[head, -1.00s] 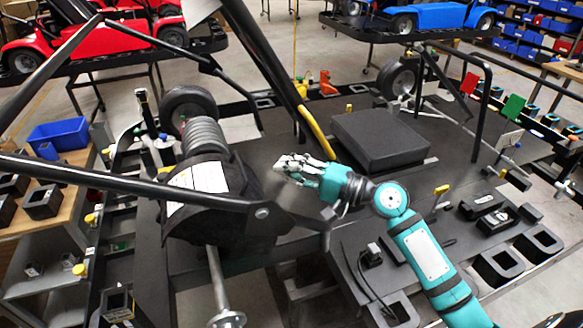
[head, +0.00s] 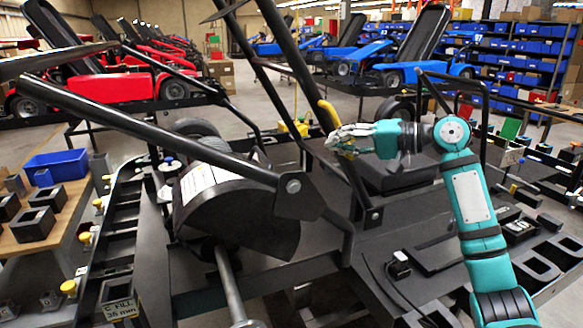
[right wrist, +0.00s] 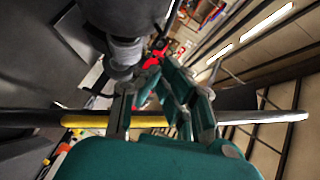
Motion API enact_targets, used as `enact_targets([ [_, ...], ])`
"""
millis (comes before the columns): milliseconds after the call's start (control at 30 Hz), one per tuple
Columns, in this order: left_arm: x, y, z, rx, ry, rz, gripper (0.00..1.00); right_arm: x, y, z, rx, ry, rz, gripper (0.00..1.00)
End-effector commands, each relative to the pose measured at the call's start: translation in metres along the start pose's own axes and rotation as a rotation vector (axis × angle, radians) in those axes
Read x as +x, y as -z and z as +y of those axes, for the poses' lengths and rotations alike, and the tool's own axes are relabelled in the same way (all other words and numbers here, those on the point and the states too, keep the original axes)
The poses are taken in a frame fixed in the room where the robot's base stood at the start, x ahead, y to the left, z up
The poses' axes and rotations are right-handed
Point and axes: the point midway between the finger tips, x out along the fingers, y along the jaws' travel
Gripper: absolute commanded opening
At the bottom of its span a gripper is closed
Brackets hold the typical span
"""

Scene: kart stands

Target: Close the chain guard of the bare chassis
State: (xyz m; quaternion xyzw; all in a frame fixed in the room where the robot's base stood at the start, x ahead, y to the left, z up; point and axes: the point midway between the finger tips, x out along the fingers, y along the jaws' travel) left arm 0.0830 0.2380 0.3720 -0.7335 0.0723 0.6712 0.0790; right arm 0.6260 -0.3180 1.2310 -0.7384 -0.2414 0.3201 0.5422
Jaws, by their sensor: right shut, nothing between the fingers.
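The bare black chassis (head: 190,287) stands in front of me. On its left side a rounded black cover (head: 240,222) with a white label looks like the chain guard; I cannot tell how far it is open. My right gripper (head: 336,139) is shut and empty, to the right of and above the cover, apart from it. It is close to a yellow-sleeved bar (head: 328,112). In the right wrist view, the bar's yellow sleeve (right wrist: 85,121) crosses close by the shut fingers (right wrist: 160,95); contact is unclear. My left gripper is not in view.
A long black tube (head: 150,133) slants across the chassis, with an upright bar (head: 285,60) behind. A steel shaft (head: 228,285) sticks out towards me. A table with a blue bin (head: 55,167) is at the left. Red and blue karts stand behind.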

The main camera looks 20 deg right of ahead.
Motion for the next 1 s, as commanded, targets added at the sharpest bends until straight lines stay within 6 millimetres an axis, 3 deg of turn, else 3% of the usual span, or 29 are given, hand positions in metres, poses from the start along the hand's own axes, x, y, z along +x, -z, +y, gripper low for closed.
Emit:
enact_targets([
  [167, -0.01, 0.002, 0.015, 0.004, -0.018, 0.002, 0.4, 0.023, 0.0, -0.004, 0.002, 0.002, -0.004, 0.0],
  [533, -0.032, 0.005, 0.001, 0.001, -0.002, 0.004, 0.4, 0.101, -0.001, -0.005, 0.002, 0.003, -0.004, 0.0],
  [733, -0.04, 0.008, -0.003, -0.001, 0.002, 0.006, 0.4, 0.119, -0.022, -0.003, 0.001, 0.0, -0.002, 0.0],
  [1000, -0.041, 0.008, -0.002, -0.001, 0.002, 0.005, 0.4, 0.126, -0.029, -0.002, 0.0, 0.002, 0.0, 0.0],
])
